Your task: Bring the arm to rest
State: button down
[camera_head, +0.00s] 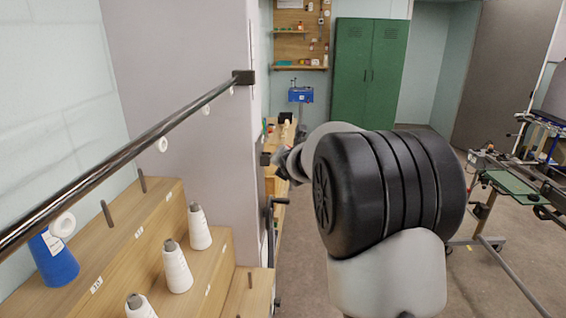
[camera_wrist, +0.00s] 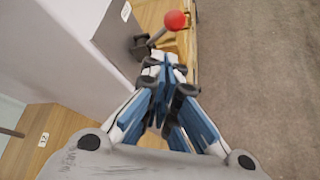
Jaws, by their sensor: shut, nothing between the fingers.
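My gripper (camera_wrist: 164,70) shows in the wrist view with its blue and white fingers drawn together, shut and empty. In the wrist view a lever with a red ball knob (camera_wrist: 175,19) stands just beyond the fingertips. I cannot tell whether the fingers touch the lever's base.
A stepped wooden rack (camera_head: 235,285) holds white cones (camera_head: 177,267) and a blue cone (camera_head: 54,257) at left, below a dark metal bar (camera_head: 150,135). A green cabinet (camera_head: 368,75) stands behind. Machinery (camera_head: 515,185) is at right. Open floor (camera_head: 300,235) lies between.

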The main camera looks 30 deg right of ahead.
dwell(0.3)
jog(key=s+a+r+m+g+y, duration=0.1)
jog(key=s+a+m+g, duration=0.1)
jog(key=s+a+m, duration=0.6)
jog(key=s+a+r+m+g, duration=0.15)
jog(key=s+a+m, duration=0.35)
jog(key=s, duration=0.6)
jog(key=s+a+f+m+g+y, duration=0.1)
jog(key=s+a+f+m, duration=0.2)
jog(key=s, duration=0.5)
jog(key=s+a+f+m+g+y, duration=0.1)
jog(key=s+a+f+m+g, duration=0.1)
jog(key=s+m, duration=0.3)
jog(key=s+a+f+m+g+y, duration=0.1)
jog(key=s+a+f+m, duration=0.3)
jog(key=s, duration=0.8)
jog(key=shift+s+a, duration=0.3)
jog(key=shift+a, duration=0.3)
jog(key=shift+d+g, duration=0.1)
jog(key=shift+g, duration=0.15)
